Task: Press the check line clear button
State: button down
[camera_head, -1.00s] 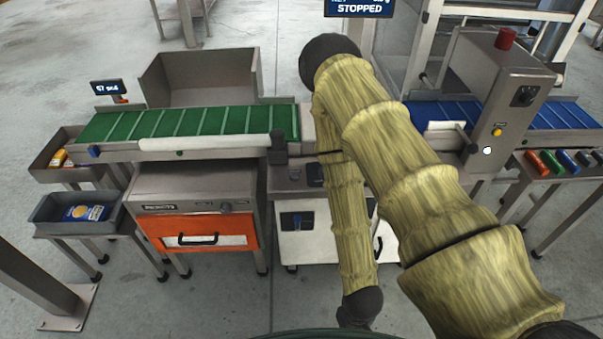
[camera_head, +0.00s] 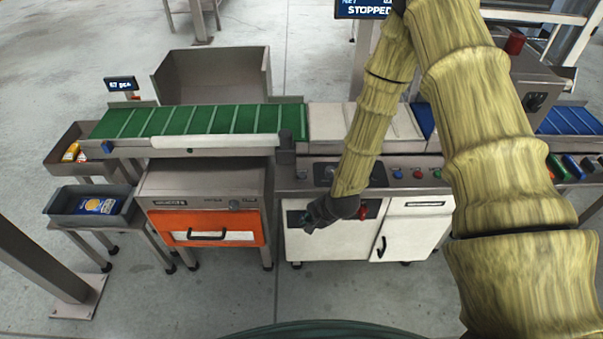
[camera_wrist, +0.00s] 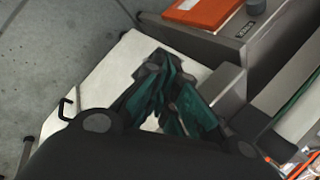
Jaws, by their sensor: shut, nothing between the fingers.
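The central white cabinet (camera_head: 418,228) has a steel control strip on top. On it sit a blue button (camera_head: 398,174), a red button (camera_head: 418,174) and a green button (camera_head: 437,173). Their labels are too small to read, so I cannot tell which is the clear button. My gripper (camera_head: 309,222) hangs in front of the cabinet's left part, apart from these buttons and to their lower left. It is shut and empty. In the wrist view my gripper (camera_wrist: 172,100) shows dark green fingers over the white cabinet top or front. No button shows clearly there.
A green belt conveyor (camera_head: 200,121) runs left, with an orange-fronted reject cabinet (camera_head: 258,224) below it. A blue belt (camera_head: 572,121) is at right. A screen (camera_head: 364,9) reads STOPPED. My arm hides much of the right-hand machine. Open floor (camera_head: 340,300) lies in front.

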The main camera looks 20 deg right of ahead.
jog(key=w+d+r+m+t+y+p, duration=0.1)
jog(key=w+r+m, duration=0.6)
jog(key=w+r, duration=0.8)
jog(key=shift+w+d+m+t+p, duration=0.3)
jog(key=shift+w+d+t, duration=0.25)
jog(key=shift+w+t, duration=0.4)
jog(key=shift+s, duration=0.1)
jog(key=b, duration=0.5)
send_over(300, 177)
notch_tip(300, 177, down, 6)
jog(key=shift+f, duration=0.2)
jog(key=shift+f+b, duration=0.35)
jog(key=shift+f, duration=0.85)
jog(key=shift+f, duration=0.2)
jog(key=shift+f, duration=0.2)
